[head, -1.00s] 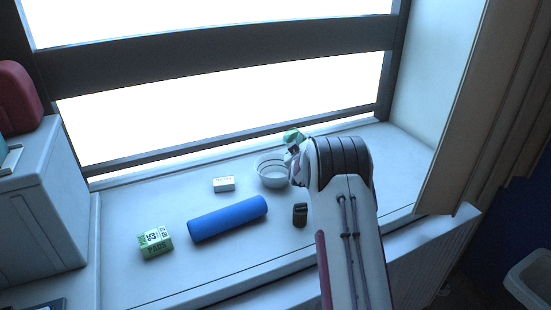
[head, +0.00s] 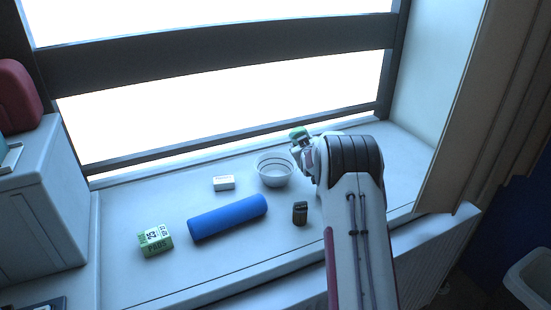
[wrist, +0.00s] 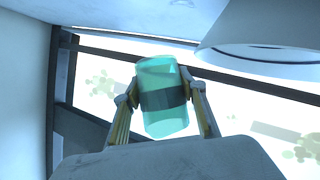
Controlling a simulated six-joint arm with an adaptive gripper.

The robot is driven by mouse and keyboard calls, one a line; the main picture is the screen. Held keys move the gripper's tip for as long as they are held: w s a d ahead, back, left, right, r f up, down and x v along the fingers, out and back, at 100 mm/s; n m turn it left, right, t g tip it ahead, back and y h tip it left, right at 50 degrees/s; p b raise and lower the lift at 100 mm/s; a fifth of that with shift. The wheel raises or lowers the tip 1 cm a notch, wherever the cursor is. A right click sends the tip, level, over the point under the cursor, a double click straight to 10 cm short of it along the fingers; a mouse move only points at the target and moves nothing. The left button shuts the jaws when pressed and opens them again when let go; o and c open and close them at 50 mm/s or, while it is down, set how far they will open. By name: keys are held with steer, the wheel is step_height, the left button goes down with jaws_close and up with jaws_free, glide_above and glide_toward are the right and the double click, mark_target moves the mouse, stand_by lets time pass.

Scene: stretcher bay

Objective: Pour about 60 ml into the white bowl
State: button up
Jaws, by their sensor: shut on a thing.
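The white bowl (head: 262,172) stands upright on the sill in the head view, with pale, greyish contents low inside; I cannot tell how much. My gripper (head: 300,146) is just to the right of the bowl and above the sill. It is shut on a translucent green container with a dark band (wrist: 163,75), seen between both fingers in the wrist view. In the head view only a small green part of the container (head: 298,132) shows above the gripper. I see no stream between container and bowl.
A blue roll (head: 228,217), a small white box (head: 224,183), a green-and-white box (head: 155,240) and a small black object (head: 300,213) lie on the sill (head: 130,285). The window frame (head: 220,65) is behind. A grey-white case (head: 45,205) stands left.

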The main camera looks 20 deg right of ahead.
steer(key=shift+d+f+m+y+p, duration=0.2)
steer(key=shift+d+m+y+p, duration=0.45)
steer(key=shift+d+m+y, duration=0.2)
stand_by(1.1)
steer(key=shift+w+d+f+m+g+y+p, duration=0.1)
steer(key=shift+d+f+m+g+y+p, duration=0.15)
steer(key=shift+f+m+p, duration=0.2)
steer(key=shift+d+f+m+g+y+p, duration=0.1)
steer(key=shift+f+m+g+y+p, duration=0.1)
steer(key=shift+f+y+p, duration=0.25)
stand_by(1.2)
